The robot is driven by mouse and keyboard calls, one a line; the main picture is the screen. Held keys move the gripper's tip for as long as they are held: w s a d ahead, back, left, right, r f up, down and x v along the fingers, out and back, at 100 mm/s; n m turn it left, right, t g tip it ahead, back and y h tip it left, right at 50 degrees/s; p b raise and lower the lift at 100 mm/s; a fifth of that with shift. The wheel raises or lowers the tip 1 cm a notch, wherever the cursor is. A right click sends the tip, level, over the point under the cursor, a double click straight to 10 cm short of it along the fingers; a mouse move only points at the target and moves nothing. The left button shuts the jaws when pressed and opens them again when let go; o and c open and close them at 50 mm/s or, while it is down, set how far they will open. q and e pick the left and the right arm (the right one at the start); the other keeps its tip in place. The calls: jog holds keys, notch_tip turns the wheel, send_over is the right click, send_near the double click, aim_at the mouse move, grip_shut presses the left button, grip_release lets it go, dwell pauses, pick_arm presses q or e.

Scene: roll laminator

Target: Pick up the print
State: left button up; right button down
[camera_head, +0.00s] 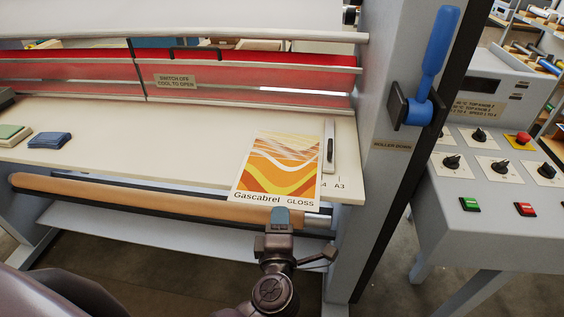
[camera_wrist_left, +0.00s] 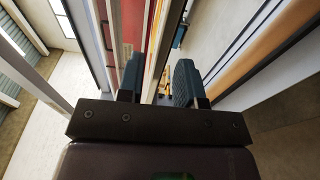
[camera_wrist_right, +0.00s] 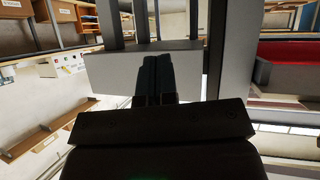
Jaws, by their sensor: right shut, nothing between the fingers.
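The print (camera_head: 283,166), a sheet with orange, yellow and white waves and the words "Gascabrel GLOSS", lies on the cream feed table (camera_head: 190,139). Its near edge hangs out past the table's front edge. My left gripper (camera_head: 287,212) is at that near edge, its fingertips by the lettering. In the left wrist view the left fingers (camera_wrist_left: 158,80) stand apart, and the print (camera_wrist_left: 155,38) shows nearly edge-on in line with the gap. I cannot tell whether either finger touches it. My right gripper (camera_wrist_right: 158,80) is shut and empty, away from the print; it is not in the head view.
A metal guide (camera_head: 328,147) stands right of the print. A wooden roller (camera_head: 150,199) runs below the table edge. A blue lever (camera_head: 434,55) and control panel (camera_head: 490,160) are at the right. The table's middle is clear.

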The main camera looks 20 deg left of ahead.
aim_at(280, 201)
pick_arm(q)
jog(key=shift+p+x, duration=0.3)
jog(key=shift+x, duration=2.5)
jog(key=shift+a+r, duration=0.15)
jog(key=shift+c, duration=0.2)
grip_shut()
